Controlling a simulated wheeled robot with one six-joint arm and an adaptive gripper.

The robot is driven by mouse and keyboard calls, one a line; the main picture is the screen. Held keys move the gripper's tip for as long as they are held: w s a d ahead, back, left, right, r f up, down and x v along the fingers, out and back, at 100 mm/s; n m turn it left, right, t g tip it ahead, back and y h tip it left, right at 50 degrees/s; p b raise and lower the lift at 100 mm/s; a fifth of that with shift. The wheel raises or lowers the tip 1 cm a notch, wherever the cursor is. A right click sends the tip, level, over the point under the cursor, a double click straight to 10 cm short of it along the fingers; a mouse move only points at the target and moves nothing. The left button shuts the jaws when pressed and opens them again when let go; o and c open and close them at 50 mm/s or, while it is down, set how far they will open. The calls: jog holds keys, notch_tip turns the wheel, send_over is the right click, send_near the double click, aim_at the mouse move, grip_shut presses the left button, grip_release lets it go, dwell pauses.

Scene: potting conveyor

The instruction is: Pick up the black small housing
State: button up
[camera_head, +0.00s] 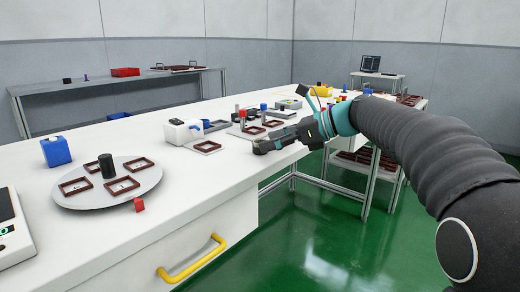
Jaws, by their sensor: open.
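A black upright cylinder-like piece (106,166) stands on a round grey disc (84,201) at the left of the white table. It is the clearest black piece in view, but I cannot tell for certain that it is the black small housing. A tiny black piece (67,81) also sits on the grey back bench. My gripper (262,147) is over the right front edge of the white table, pointing left. It is open and looks empty. It is well to the right of the disc and apart from the black piece.
Dark red frames (122,186) lie around the black piece on the disc. A small red block (139,205) is at the disc's front rim. The front table strip is clear.

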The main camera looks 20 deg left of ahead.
jog(key=x, duration=0.3)
jog(key=shift+a, duration=0.3)
jog(key=c, duration=0.9)
jog(key=shift+r, duration=0.2)
